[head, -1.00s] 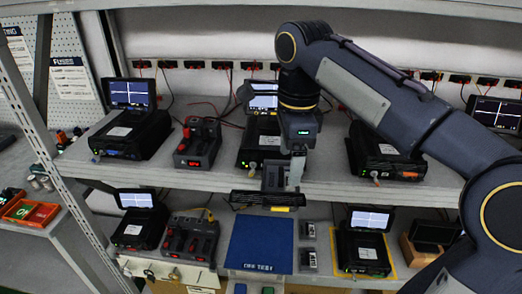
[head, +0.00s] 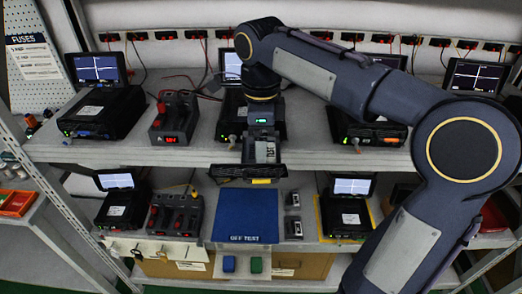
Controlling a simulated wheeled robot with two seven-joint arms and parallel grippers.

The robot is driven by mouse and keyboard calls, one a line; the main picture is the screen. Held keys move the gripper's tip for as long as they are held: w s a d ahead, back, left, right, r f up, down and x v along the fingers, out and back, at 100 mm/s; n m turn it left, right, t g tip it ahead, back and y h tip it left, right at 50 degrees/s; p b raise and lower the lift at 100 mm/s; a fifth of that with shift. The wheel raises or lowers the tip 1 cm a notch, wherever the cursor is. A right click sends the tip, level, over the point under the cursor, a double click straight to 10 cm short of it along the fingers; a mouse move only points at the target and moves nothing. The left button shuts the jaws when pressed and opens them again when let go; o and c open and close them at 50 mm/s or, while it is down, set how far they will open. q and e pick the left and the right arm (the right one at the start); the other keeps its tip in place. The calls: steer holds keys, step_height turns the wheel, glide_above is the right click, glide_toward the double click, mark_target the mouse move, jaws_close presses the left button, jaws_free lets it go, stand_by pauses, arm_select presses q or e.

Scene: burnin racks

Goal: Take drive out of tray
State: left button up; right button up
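My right gripper (head: 263,138) points down in front of the upper shelf's edge, in the middle of the head view. A wide, flat black tray (head: 236,171) with a small yellow label hangs at its fingertips, above and behind the blue mat, and seems to be held. A grey piece with a label shows between the fingers and the tray; I cannot tell if it is the drive. The fingers are small and partly hidden. The blue mat (head: 246,213), marked "OFF TEST", lies on the lower shelf. My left gripper is out of view.
The upper shelf holds black units with screens (head: 104,111) and a dock with red parts (head: 174,118). Below are another red-topped dock (head: 175,215), two small modules (head: 293,227) right of the mat, and another screen unit (head: 345,215). The blue mat is bare.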

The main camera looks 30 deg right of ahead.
steer(key=shift+c, duration=0.2)
steer(key=c, duration=1)
steer(key=shift+c, duration=0.3)
steer(key=shift+r, duration=0.15)
